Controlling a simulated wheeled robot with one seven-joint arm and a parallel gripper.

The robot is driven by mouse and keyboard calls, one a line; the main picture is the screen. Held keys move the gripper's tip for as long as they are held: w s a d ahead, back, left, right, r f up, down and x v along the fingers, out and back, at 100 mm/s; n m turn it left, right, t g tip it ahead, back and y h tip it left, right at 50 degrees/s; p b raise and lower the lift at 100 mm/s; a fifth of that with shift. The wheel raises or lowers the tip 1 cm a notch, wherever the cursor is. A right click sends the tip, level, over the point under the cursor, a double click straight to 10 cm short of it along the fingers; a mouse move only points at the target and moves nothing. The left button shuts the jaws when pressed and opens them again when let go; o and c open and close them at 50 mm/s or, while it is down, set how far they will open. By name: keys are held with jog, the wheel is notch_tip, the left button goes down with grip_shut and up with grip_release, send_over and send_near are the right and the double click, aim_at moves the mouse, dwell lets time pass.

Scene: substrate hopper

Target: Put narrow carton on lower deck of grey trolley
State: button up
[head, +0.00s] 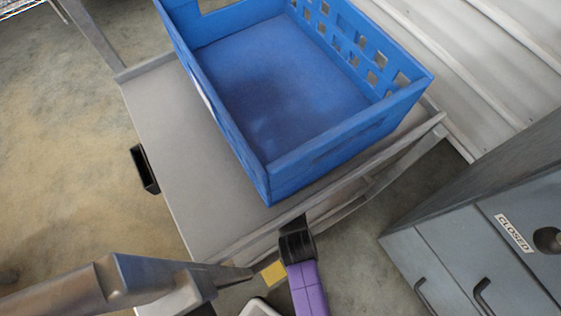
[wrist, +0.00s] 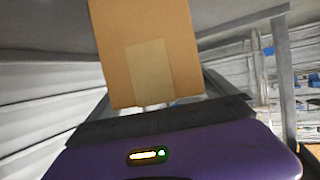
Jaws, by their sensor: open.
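The narrow carton (wrist: 185,50), brown with a paler tape patch, stands close in front of my gripper (wrist: 160,108) in the wrist view. My gripper is open; whether its fingers touch the carton is hidden. In the head view, my gripper (head: 297,238) is at the near edge of the grey trolley (head: 165,130), and its black end is partly hidden by the trolley's edge. The trolley's upper deck hides the lower deck. In the wrist view, a grey deck underside (wrist: 235,15) shows above, and what the carton rests on is hidden.
A blue crate (head: 285,75), seemingly empty, sits on the trolley's upper deck. A grey drawer cabinet (head: 440,255) with a "CLOSED" label stands at right. A trolley post (wrist: 283,75) rises right of the carton. Floor (head: 60,140) is clear at left.

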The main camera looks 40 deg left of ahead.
jog(key=p+v, duration=0.3)
jog(key=v, duration=0.7)
jog(key=shift+s+d+r+p, duration=0.2)
jog(key=shift+s+p, duration=0.05)
jog(key=shift+p, duration=0.05)
jog(key=s+d+r+m+t+h, duration=0.1)
jog(key=s+d+r+m+h, duration=0.15)
jog(key=d, duration=0.75)
jog(key=s+d+r+m+t+h, duration=0.1)
jog(key=s+d+r+t, duration=0.2)
jog(key=d, duration=0.7)
jog(key=s+d+r+m+h, duration=0.1)
jog(key=s+d+r+h, duration=0.1)
jog(key=r, duration=0.4)
jog(key=s+d+r+m+h, duration=0.2)
jog(key=s+d+r, duration=0.2)
jog(key=d+r, duration=0.2)
jog(key=s+d+r+m+t+h, duration=0.1)
jog(key=s+d+r+m+h, duration=0.1)
jog(key=r, duration=0.4)
jog(key=shift+s+d, duration=0.9)
jog(key=shift+r+m, duration=0.15)
jog(key=shift+m, duration=0.1)
